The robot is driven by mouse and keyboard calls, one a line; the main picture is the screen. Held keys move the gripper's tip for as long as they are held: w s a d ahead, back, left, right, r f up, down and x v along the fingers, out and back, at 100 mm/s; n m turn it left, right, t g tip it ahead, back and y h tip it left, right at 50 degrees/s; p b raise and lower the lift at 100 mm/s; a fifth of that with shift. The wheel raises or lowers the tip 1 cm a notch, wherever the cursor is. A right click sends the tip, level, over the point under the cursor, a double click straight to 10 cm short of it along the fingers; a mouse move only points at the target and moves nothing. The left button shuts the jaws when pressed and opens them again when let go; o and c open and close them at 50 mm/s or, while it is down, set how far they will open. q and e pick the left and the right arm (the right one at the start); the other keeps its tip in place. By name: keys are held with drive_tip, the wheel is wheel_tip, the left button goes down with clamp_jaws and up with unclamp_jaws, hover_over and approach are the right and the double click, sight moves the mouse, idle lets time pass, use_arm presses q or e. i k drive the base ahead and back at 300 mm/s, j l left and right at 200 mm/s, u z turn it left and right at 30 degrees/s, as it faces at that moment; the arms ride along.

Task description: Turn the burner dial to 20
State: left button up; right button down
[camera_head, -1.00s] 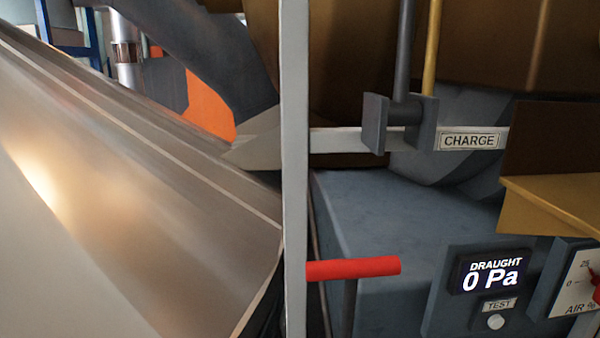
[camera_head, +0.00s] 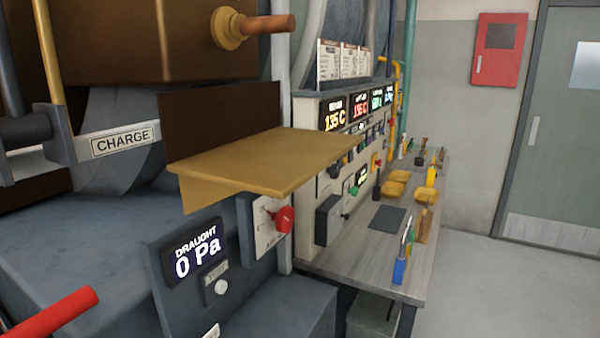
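A control panel (camera_head: 310,110) stands in the middle, beyond a brass-coloured shelf. It carries several lit displays, one reading about 135 C (camera_head: 334,115), and several small knobs and levers, one with a green handle (camera_head: 353,190). I cannot tell which of these is the burner dial; the labels are too small and seen at a slant. Nearer, a red knob (camera_head: 285,219) sits on a white dial plate, partly under the shelf. Neither of my grippers is in view.
The brass-coloured shelf (camera_head: 270,160) juts out before the panel. A draught display (camera_head: 197,250) reads 0 Pa. A red bar (camera_head: 55,312) sticks out at the lower left. A bench (camera_head: 370,255) holds several tools and yellow items. The floor (camera_head: 490,290) at right is clear.

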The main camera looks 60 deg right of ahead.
sight(334, 171)
drive_tip(key=z, duration=2.05)
drive_tip(key=i+l+u, duration=0.4)
drive_tip(key=l, duration=0.25)
drive_tip(key=i+l+u, duration=0.2)
drive_tip(key=l, duration=0.2)
drive_tip(key=i+l+u, duration=0.2)
drive_tip(key=l, duration=0.2)
drive_tip(key=k, duration=0.05)
